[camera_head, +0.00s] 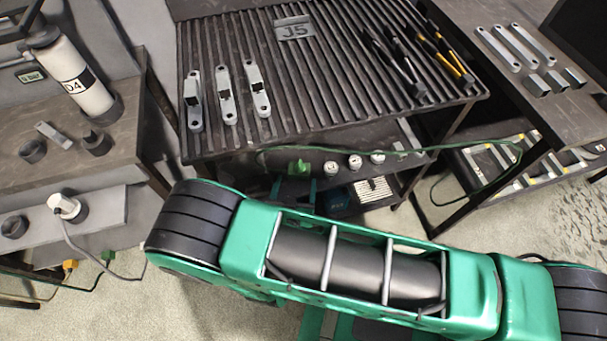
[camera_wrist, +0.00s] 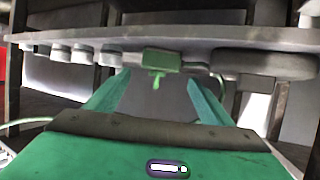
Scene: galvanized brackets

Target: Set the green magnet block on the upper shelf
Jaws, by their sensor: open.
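The green magnet block (camera_head: 299,167) sits on the lower shelf, below the front edge of the ribbed upper shelf (camera_head: 330,75). In the wrist view, which looks upside down, the green block (camera_wrist: 162,61) shows along the shelf board with its small knob pointing down the picture. My gripper (camera_head: 294,190) is in front of the lower shelf, partly hidden by my arm. In the wrist view its two teal fingers (camera_wrist: 157,80) are spread apart with nothing between them. The block lies beyond the fingertips, roughly centred between them. The remaining gap is hard to judge.
Several white-topped jars (camera_head: 355,161) stand right of the block. The upper shelf holds pale brackets (camera_head: 227,95) at left, a J5 plate (camera_head: 294,29) at the back and dark tools (camera_head: 395,65) at right. Its front middle is bare. A green cable (camera_head: 470,151) hangs at right.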

